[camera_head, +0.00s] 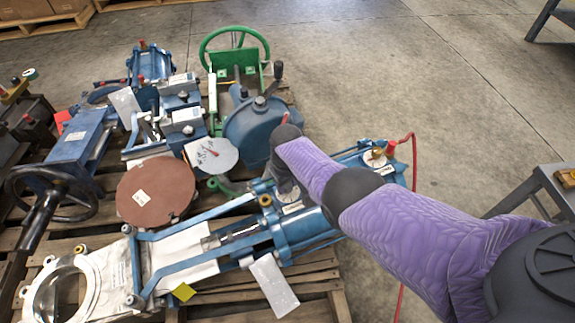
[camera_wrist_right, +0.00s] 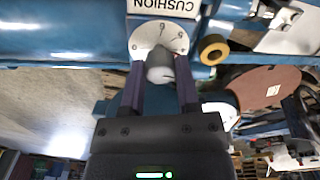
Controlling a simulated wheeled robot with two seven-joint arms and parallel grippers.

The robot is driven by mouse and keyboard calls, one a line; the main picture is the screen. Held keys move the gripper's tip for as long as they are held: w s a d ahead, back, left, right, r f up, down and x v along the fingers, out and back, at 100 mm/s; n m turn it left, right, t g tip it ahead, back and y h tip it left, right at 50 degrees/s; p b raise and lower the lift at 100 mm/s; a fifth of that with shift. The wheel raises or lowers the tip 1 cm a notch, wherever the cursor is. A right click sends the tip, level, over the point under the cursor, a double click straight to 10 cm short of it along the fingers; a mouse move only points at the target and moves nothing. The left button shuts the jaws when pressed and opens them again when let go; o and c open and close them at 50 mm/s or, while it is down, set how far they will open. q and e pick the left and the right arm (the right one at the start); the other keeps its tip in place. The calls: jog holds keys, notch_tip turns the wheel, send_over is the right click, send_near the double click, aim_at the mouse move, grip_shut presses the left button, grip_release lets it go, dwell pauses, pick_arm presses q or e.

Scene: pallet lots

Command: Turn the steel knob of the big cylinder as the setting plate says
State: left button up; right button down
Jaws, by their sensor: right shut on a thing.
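The big blue cylinder (camera_head: 305,228) lies on the pallet in the head view, its long rod frame reaching to the lower left. My right gripper (camera_head: 287,190) comes down onto its top, mostly hidden by my purple arm. In the right wrist view, the fingers of my right gripper (camera_wrist_right: 160,85) are shut on the steel knob (camera_wrist_right: 160,66). The knob stands on a white dial (camera_wrist_right: 150,36) with upside-down digits, beside a label reading CUSHION (camera_wrist_right: 163,4). A blank-looking white tag (camera_head: 274,285) hangs at the cylinder; I cannot tell whether it is the setting plate.
A brown disc (camera_head: 156,190), a green handwheel (camera_head: 235,45) and a black handwheel (camera_head: 52,195) crowd the pallet.

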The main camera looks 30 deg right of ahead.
jog(key=m, duration=0.2)
jog(key=shift+m, duration=0.3)
pick_arm(q)
jog(key=shift+s+r, duration=0.1)
jog(key=shift+s, duration=0.7)
pick_arm(e)
jog(key=shift+m, duration=1.6)
jog(key=shift+h, duration=0.3)
jog(key=shift+c, duration=1.6)
grip_release()
pick_arm(q)
jog(key=shift+w, duration=0.1)
